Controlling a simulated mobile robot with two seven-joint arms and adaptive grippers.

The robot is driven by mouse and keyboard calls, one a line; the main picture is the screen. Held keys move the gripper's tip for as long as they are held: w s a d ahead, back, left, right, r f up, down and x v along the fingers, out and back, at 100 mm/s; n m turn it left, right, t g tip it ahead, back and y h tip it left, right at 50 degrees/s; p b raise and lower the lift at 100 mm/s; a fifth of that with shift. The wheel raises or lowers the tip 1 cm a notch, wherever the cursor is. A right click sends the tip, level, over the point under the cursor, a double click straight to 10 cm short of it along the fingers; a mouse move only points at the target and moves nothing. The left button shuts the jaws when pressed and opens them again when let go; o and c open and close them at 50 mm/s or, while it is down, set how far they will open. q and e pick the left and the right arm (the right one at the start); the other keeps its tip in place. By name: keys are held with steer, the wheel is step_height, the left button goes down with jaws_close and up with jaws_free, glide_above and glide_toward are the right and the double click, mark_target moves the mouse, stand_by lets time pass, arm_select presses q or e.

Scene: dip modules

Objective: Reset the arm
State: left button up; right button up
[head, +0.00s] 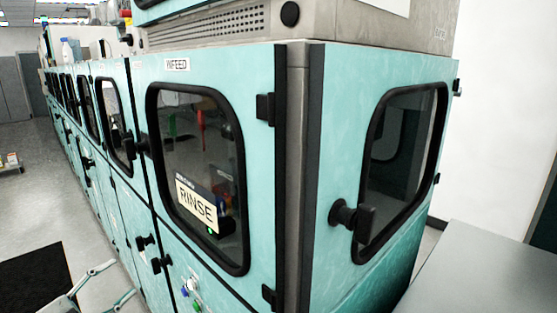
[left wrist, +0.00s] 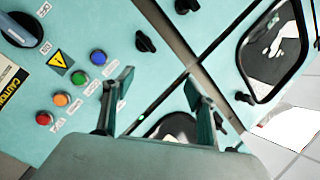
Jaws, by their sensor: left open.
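My left gripper (head: 122,278) is at the bottom left of the head view, in front of the lower part of the teal machine (head: 262,80). In the left wrist view the left gripper (left wrist: 158,84) has its two fingers spread, with nothing between them. Behind the fingers is the teal panel with its buttons and black knobs. The fingers look apart from the panel, but the exact gap is hard to tell. My right gripper is in neither view.
Blue (left wrist: 97,57), green (left wrist: 78,76), orange (left wrist: 61,99) and red (left wrist: 43,118) buttons sit beside the fingers. A black latch (head: 352,215) juts from the right side. A grey surface (head: 475,270) stands at right. Open floor (head: 45,195) lies at left, with a dark mat (head: 38,278).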

arm_select(q)
steer(key=s+d+f+n+g+y, duration=0.2)
steer(key=s+d+f+n, duration=0.3)
steer(key=s+d+f, duration=0.6)
steer(key=s+d+f+n+g+y, duration=0.2)
steer(key=s+d+f+n+g, duration=0.2)
steer(key=s+d+f, duration=0.8)
step_height(320, 180, down, 6)
steer(key=shift+d+r+n+g, duration=0.2)
steer(key=shift+d+n+g, duration=0.1)
steer(key=shift+d+n, duration=0.5)
steer(key=shift+a, duration=0.2)
